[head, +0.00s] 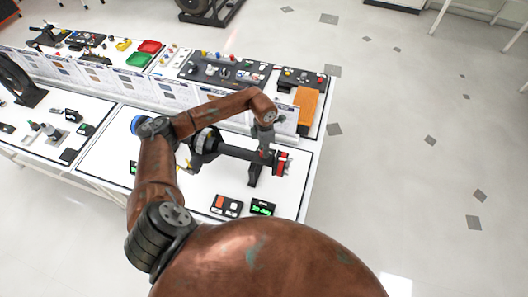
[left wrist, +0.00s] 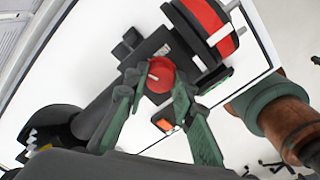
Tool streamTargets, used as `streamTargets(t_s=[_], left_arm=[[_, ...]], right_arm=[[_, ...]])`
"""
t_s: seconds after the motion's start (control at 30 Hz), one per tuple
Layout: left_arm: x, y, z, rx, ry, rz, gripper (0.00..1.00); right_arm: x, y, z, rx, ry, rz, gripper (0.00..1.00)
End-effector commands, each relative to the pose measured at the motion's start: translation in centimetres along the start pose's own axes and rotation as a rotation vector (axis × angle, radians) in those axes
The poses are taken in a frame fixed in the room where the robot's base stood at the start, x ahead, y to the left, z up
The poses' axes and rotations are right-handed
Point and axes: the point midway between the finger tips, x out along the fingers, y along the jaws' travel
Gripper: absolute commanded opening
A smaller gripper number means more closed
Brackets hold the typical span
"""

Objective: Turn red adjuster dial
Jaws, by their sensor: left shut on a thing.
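The red adjuster dial (left wrist: 160,76) is a small round knob with a white mark, on the side of a dark cylindrical device. In the left wrist view it sits between the two green fingers of my left gripper (left wrist: 156,82), which is shut on it. In the head view my left gripper (head: 264,152) is at the right part of the black device (head: 235,152), and the dial is mostly hidden by it. A larger red ring (left wrist: 207,22) is on the end of the device, beside the gripper; it also shows in the head view (head: 282,163). My right gripper is not in view.
A small box with an orange switch (head: 219,202) and a green-lit display (head: 262,207) lie on the white table in front of the device. Picture panels (head: 130,82) stand behind it. The table's right edge is close, with open floor (head: 400,150) beyond.

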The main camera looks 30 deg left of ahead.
Motion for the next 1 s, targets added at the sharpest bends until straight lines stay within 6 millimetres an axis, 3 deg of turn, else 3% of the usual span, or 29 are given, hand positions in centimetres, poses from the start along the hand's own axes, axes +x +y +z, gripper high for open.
streamTargets(t_s=[0.5, 1.0], left_arm=[[0.1, 0.0, 0.0, -0.442, 0.0, 0.001, 0.0], [0.0, 0.0, 0.0, -0.624, -0.001, 0.002, 0.0]], right_arm=[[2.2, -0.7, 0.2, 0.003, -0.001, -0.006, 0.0], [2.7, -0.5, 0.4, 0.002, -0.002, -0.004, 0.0]])
